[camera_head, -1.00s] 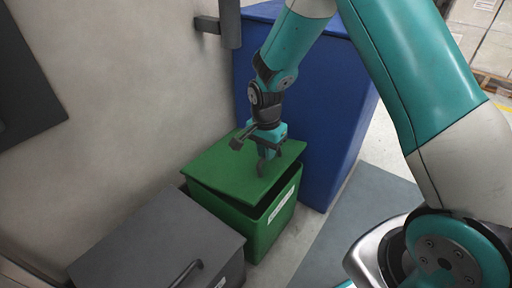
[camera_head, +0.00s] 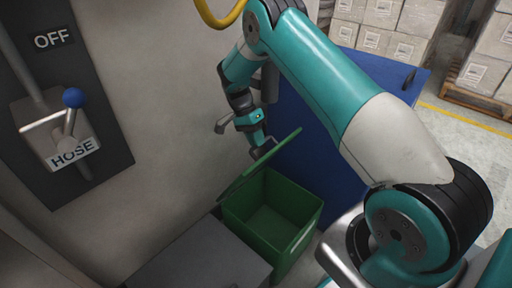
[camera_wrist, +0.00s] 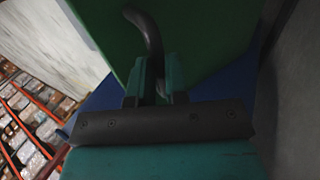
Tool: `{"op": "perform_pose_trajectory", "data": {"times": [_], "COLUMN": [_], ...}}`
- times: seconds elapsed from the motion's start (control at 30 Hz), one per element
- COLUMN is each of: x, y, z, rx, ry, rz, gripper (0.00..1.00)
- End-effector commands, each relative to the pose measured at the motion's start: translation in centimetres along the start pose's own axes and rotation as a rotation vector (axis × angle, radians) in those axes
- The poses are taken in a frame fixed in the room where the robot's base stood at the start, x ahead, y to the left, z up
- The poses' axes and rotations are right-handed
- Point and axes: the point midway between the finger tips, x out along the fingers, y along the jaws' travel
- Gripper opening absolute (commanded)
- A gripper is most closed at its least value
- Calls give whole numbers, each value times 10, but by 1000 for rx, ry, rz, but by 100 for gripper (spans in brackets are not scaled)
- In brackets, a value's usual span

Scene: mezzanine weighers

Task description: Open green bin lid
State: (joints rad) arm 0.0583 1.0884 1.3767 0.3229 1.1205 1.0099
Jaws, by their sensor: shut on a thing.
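The green bin (camera_head: 268,213) stands on the floor, its top open and its inside showing empty. Its green lid (camera_head: 258,163) is tilted up steeply along the wall side, seen nearly edge-on. My gripper (camera_head: 262,148) is at the lid's upper part. In the wrist view, my gripper (camera_wrist: 158,88) is shut on a dark curved handle (camera_wrist: 147,35), which stands out from the green lid (camera_wrist: 205,35). The far end of the handle is hidden by the fingers.
A grey bin (camera_head: 205,258) stands close beside the green one, its lid down. A tall blue bin (camera_head: 320,130) stands behind it. The wall on the left carries a hose lever with a blue knob (camera_head: 73,97). Stacked boxes (camera_head: 385,30) are far back.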

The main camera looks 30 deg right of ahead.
Motion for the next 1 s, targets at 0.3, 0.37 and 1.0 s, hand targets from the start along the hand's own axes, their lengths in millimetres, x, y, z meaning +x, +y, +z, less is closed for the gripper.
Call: {"op": "perform_pose_trajectory", "data": {"times": [0.3, 0.37, 1.0], "x": [-13, -14, -17], "y": [-26, -28, -32], "z": [-9, -9, -10], "rx": [9, 11, 12], "ry": [-4, -5, -7], "rz": [-4, -3, 2], "gripper": [0, 0, 31]}}
